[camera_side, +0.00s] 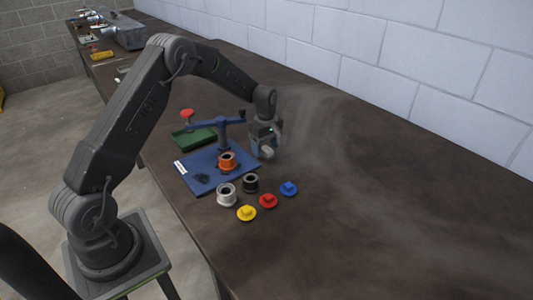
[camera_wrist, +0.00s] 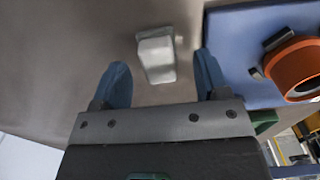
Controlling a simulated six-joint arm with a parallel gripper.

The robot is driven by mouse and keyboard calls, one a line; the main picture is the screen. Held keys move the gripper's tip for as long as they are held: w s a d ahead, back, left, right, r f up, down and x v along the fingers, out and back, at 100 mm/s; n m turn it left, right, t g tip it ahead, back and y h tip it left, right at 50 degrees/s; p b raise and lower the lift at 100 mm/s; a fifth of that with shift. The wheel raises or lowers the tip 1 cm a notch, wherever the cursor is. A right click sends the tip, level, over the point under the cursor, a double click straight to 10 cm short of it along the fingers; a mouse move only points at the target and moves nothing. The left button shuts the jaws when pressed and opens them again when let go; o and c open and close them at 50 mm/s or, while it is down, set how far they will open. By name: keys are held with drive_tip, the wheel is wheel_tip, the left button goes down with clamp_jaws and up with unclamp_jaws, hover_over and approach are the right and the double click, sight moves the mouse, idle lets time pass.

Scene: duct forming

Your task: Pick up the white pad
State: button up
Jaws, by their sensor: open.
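The white pad (camera_wrist: 156,52) is a small pale block on the dark tabletop in the wrist view. It lies between and slightly beyond the tips of the two blue fingers, with space on both sides. My gripper (camera_wrist: 161,66) is open and empty. In the side view my gripper (camera_side: 266,148) points down just right of the blue base plate. A pale shape shows at its fingers there, but I cannot tell whether it is the pad.
A blue plate (camera_side: 190,179) with a blue lever fixture (camera_side: 222,133) and an orange ring (camera_side: 227,160) stands left of my gripper. A white spool (camera_side: 226,194), a black spool (camera_side: 251,183) and yellow, red and blue knobs (camera_side: 268,201) stand in front. The right tabletop is clear.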

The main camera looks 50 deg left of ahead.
sight(266, 148)
drive_tip(key=shift+f, duration=0.8)
drive_tip(key=shift+c, duration=0.3)
drive_tip(key=c, duration=1)
wheel_tip(266, 148, up, 10)
drive_tip(key=shift+r, duration=0.1)
